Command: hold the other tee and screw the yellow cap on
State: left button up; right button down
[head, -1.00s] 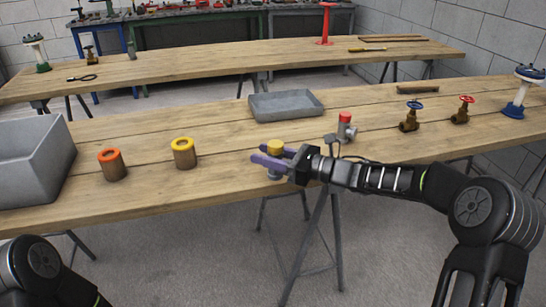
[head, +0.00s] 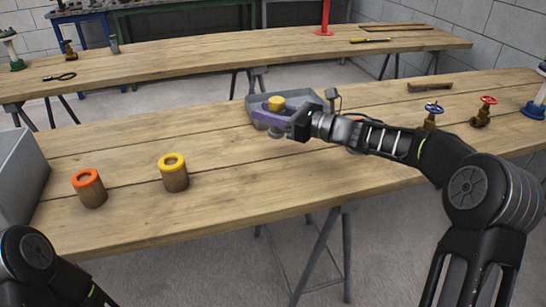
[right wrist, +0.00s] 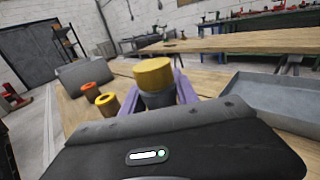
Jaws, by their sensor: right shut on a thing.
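My right gripper (head: 272,118) has purple fingers and is shut on a grey tee (head: 277,135) with a yellow cap (head: 277,103) on its top. In the right wrist view the yellow cap (right wrist: 154,74) sits upright on the grey tee body (right wrist: 158,100) between the purple fingers. How far it is threaded cannot be told. In the head view the gripper holds the tee above the near bench, just in front of the grey tray. The red-capped tee is hidden behind my right forearm. My left gripper is out of view; only part of its arm shows at lower left.
A grey tray (head: 317,97) lies behind my right gripper. An orange-ringed cup (head: 89,189) and a yellow-ringed cup (head: 173,173) stand left on the bench. A grey box (head: 18,180) is at far left. Blue (head: 432,112) and red (head: 484,112) handled valves stand right. The bench's middle front is clear.

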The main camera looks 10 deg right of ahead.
jog(key=shift+s+f, duration=0.15)
jog(key=shift+f, duration=2.85)
jog(key=shift+f, duration=1.85)
jog(key=shift+f, duration=0.1)
jog(key=shift+b, duration=0.3)
jog(key=c, duration=0.9)
grip_release()
jog(key=v, duration=1.2)
jog(key=shift+b, duration=0.3)
